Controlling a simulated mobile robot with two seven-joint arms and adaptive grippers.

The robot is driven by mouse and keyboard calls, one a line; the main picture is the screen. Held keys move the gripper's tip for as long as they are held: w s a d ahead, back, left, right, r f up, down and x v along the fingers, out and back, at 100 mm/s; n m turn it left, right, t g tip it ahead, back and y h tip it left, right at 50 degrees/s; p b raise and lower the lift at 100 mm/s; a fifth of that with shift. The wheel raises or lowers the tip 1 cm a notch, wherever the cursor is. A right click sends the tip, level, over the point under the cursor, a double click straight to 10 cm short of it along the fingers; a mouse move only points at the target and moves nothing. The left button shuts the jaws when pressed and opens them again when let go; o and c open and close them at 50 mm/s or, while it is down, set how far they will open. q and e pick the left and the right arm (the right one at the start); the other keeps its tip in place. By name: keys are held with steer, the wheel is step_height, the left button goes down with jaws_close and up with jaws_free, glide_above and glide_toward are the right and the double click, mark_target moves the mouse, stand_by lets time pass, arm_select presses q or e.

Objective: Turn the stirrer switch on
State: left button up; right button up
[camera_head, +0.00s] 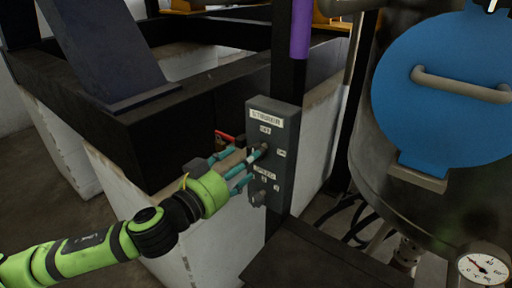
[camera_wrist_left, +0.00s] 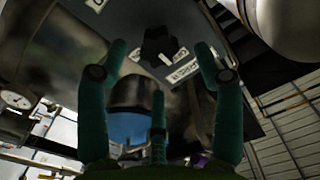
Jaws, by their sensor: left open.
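The grey stirrer control box (camera_head: 286,160) is fixed to a dark post in the middle of the head view. It has a STIRRER label, OFF and ON marks around an upper switch knob, and a SPEED knob (camera_head: 258,196) lower down. My left gripper (camera_head: 250,160) is open in front of the box, its teal fingers pointing at the upper knob and partly hiding it. In the left wrist view the black switch knob (camera_wrist_left: 157,46) lies between the spread outer fingertips. I cannot tell whether any finger touches it, nor its setting. My right gripper is not in view.
A steel vessel with a blue round hatch (camera_head: 440,90) and a pressure gauge (camera_head: 483,268) stands at the right. A black beam frame (camera_head: 170,140) on white walls is behind my arm. A red handle (camera_head: 224,136) shows just left of the box. A purple pipe section (camera_head: 300,30) is above.

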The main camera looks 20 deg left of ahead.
arm_select(q)
steer(key=p+x, duration=0.2)
steer(key=x, duration=0.3)
steer(key=shift+w+d, duration=0.15)
steer(key=shift+w, duration=0.1)
steer(key=c, duration=1.2)
